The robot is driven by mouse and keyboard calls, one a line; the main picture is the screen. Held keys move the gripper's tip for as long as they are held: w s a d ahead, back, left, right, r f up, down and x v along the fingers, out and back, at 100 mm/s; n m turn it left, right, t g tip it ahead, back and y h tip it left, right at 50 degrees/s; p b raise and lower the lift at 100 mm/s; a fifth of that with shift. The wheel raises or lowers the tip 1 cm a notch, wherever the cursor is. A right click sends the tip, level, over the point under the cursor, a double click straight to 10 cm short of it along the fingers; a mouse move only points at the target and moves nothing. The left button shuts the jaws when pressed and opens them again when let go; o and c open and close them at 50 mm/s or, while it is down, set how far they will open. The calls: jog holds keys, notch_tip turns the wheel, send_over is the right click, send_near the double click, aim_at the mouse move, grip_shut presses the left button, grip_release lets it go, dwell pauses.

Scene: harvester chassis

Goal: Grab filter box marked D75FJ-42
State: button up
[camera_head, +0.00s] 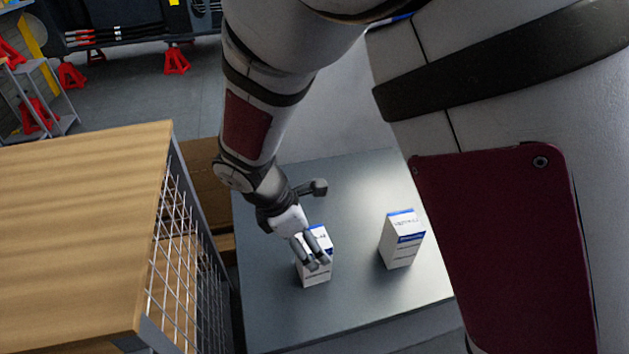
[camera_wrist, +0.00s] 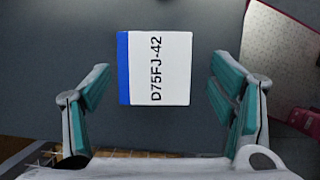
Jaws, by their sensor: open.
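The filter box marked D75FJ-42 (camera_wrist: 160,69) is white with a blue band along its left side in the wrist view. It lies between the spread fingers of my gripper (camera_wrist: 160,90), with a gap on each side. In the head view the white and blue box (camera_head: 315,272) stands upright on the grey table, and my gripper (camera_head: 316,262) is over it, hiding part of its top and side. My gripper is open and holds nothing. A second white and blue box (camera_head: 402,240) stands upright to the right; its label is too small to read.
The grey table (camera_head: 350,185) is clear around the boxes. A wooden-topped cabinet (camera_head: 80,220) with a wire mesh side stands close on the left. A brown cardboard box (camera_head: 205,190) is behind the cabinet. Red stands (camera_head: 176,61) are on the floor at the back.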

aim_at(308, 278)
jog(key=shift+w+b+x, duration=0.15)
jog(key=shift+b+x, duration=0.1)
jog(key=shift+x, duration=1.3)
jog(key=shift+w+b+x, duration=0.15)
jog(key=shift+b+x, duration=0.05)
jog(key=shift+x, duration=1.35)
jog(key=c, duration=1.6)
